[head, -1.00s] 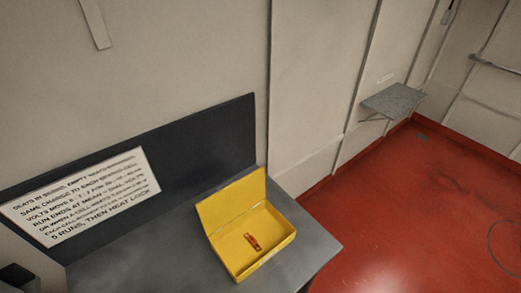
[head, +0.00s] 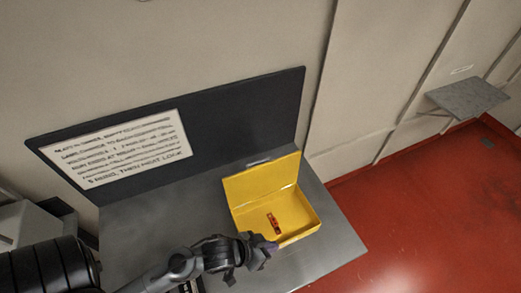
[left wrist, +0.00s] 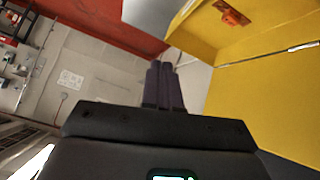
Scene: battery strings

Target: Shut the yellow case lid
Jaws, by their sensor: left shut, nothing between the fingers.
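The yellow case (head: 303,221) stands open on the grey bench. Its lid (head: 262,182) is raised at the back, leaning away from the base. A small orange-red piece (head: 273,223) lies inside the base. My left gripper (head: 268,247) is shut and empty at the case's front left corner, hiding part of that corner. Whether it touches the case I cannot tell. In the left wrist view the closed dark fingers (left wrist: 164,86) point up beside the yellow case, and the orange piece (left wrist: 233,13) shows at the top. My right gripper is not in view.
The grey bench (head: 335,250) has free room right of the case. A dark backboard (head: 235,115) with a printed white sign (head: 125,150) rises behind it. A grey wall shelf (head: 468,98) hangs over the red floor (head: 450,190) at the right.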

